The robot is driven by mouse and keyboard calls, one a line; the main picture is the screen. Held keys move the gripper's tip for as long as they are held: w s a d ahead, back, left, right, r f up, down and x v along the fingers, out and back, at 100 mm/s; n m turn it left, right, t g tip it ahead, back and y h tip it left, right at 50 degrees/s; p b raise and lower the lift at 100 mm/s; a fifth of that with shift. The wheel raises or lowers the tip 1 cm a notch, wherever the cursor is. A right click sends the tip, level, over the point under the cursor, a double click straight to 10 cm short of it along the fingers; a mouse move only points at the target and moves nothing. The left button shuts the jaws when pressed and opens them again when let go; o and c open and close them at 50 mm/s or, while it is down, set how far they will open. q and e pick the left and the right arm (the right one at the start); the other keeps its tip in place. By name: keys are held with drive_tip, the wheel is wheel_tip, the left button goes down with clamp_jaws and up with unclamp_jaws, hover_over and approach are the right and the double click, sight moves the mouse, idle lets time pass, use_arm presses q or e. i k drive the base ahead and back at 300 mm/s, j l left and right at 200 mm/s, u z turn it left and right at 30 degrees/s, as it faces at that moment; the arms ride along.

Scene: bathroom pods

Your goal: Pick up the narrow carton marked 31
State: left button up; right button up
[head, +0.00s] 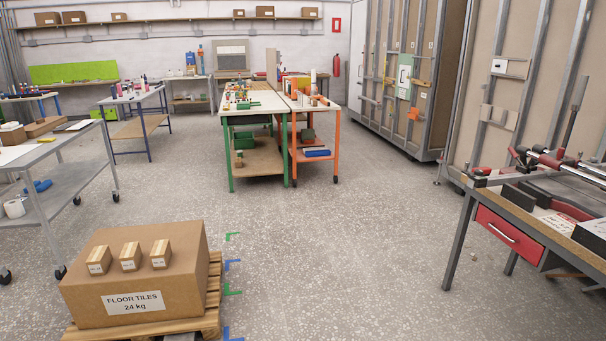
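Three small narrow cartons stand in a row on top of a large brown box (190,262) labelled "FLOOR TILES 24 kg", at the lower left of the head view. They are the left carton (100,257), the middle carton (131,255) and the right carton (161,252). Each is brown with a paler stripe along its top and a small white label on its front. The print on the labels is too small to read, so I cannot tell which one is marked 31. Neither of my grippers is in view.
The large box rests on a wooden pallet (213,300), with coloured corner marks on the floor beside it. A grey wheeled table (62,180) stands at left. A workbench with a red drawer (510,235) stands at right. The speckled floor (350,260) between is open.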

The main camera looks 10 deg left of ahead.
sight(130, 258)
drive_tip(key=i+l, duration=0.15)
drive_tip(key=i, duration=0.25)
drive_tip(key=i+l, duration=0.1)
drive_tip(key=i, duration=0.35)
drive_tip(key=i+l+u, duration=0.1)
drive_tip(key=i, duration=0.3)
drive_tip(key=i+j+u, duration=0.1)
drive_tip(key=i+u, duration=0.2)
drive_tip(key=u, duration=0.2)
drive_tip(key=i+u, duration=0.3)
drive_tip(key=u, duration=0.15)
drive_tip(key=i+l+u, duration=0.1)
drive_tip(key=i+u, duration=0.2)
drive_tip(key=u, duration=0.2)
drive_tip(key=i+l+u, duration=0.2)
drive_tip(key=u, duration=0.25)
drive_tip(key=i+l, duration=0.05)
